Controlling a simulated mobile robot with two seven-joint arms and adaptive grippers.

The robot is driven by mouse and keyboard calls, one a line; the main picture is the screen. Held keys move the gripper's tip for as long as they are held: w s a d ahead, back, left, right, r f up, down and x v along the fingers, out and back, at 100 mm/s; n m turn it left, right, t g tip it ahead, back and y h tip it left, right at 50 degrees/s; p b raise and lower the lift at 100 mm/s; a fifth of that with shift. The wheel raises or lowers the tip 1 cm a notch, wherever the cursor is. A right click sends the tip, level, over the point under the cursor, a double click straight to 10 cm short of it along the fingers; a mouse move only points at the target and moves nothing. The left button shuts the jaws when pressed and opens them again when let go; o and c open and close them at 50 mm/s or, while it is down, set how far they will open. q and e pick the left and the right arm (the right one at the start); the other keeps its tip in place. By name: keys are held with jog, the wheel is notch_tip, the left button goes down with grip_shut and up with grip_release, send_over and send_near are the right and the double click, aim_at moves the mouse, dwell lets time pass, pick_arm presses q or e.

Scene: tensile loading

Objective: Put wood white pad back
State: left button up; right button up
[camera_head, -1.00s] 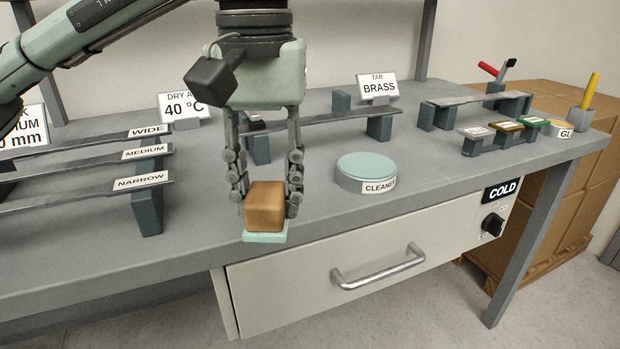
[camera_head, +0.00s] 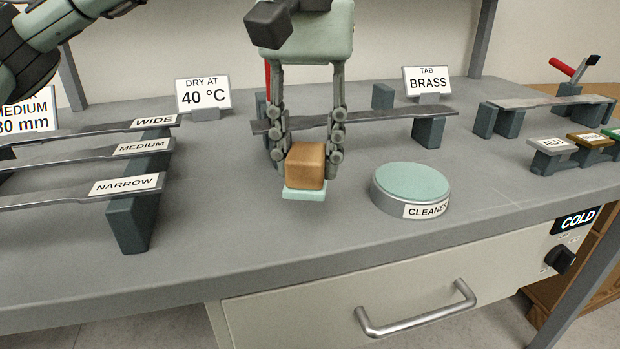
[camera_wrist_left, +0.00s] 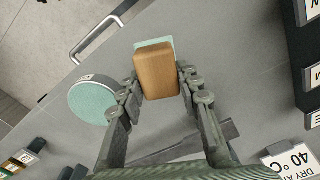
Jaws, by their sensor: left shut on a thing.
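The wooden pad (camera_head: 306,165) is a brown block with a pale green-white layer (camera_head: 304,194) under it. My left gripper (camera_head: 306,158) is shut on its sides and holds it over the front part of the bench, left of the round cleaner pad. In the left wrist view the wooden pad (camera_wrist_left: 156,75) sits between the fingers, its pale layer showing at the far end. I cannot tell whether the pad touches the bench top. My right gripper is not in view.
A round pale-green cleaner dish (camera_head: 410,190) stands to the right. A grey strip on blocks (camera_head: 385,118) labelled BRASS lies behind. Strips labelled WIDE, MEDIUM and NARROW (camera_head: 75,190) are at left. A drawer handle (camera_head: 415,318) juts out below the front edge.

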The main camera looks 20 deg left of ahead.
aim_at(310, 209)
pick_arm(q)
jog(key=shift+w+f, duration=0.4)
jog(key=shift+w, duration=0.15)
notch_tip(310, 209, down, 4)
jog(key=shift+r, duration=0.1)
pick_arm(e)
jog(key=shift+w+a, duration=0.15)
pick_arm(q)
jog(key=shift+f, duration=0.2)
jog(key=o, duration=1.1)
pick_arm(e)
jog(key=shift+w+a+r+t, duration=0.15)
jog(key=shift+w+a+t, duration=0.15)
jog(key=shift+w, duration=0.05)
pick_arm(q)
jog(key=shift+r, duration=0.15)
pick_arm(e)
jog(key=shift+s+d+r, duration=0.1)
